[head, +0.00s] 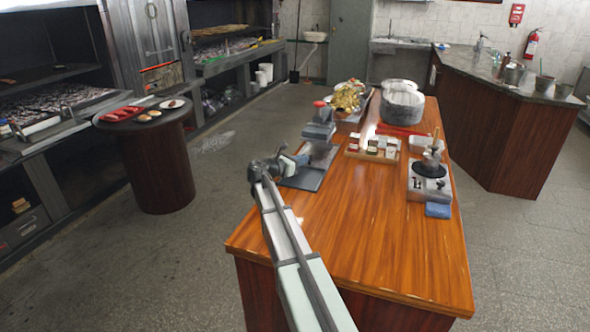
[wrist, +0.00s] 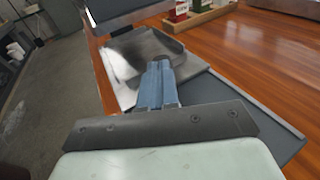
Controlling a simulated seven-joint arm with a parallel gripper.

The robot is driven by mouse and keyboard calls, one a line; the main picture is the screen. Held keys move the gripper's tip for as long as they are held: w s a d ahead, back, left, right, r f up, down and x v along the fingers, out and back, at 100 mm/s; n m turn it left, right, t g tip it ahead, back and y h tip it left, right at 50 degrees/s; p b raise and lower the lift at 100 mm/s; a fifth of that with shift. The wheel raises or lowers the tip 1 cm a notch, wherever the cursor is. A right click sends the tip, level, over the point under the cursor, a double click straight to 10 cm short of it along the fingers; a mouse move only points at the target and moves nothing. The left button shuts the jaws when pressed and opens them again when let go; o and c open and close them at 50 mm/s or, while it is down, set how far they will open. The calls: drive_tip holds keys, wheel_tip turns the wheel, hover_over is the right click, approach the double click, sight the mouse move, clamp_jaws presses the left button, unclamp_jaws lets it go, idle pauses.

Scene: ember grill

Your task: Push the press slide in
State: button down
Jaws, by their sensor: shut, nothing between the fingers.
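The press (head: 318,131) is a grey block with a red knob on top, standing on the left side of the wooden table. A dark flat plate (head: 306,178) lies at its foot; it also shows in the wrist view (wrist: 265,125). In the wrist view, a grey metal slide (wrist: 150,45) with a raised rim lies over the plate, ahead of the fingers. My gripper (head: 301,160) is at the near left of the press. Its blue fingers are shut and empty, and in the wrist view the tips (wrist: 160,66) are at the slide's near edge. I cannot tell whether they touch it.
A wooden tray (head: 373,155) with small boxes stands right of the press. A grey station (head: 429,182) with a blue cloth (head: 438,210) is further right. Gold-coloured food and a grey pot (head: 402,105) are behind. The table's near part is clear.

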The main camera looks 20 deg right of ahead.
drive_tip(key=shift+w+d, duration=0.9)
drive_tip(key=shift+d+r, duration=0.1)
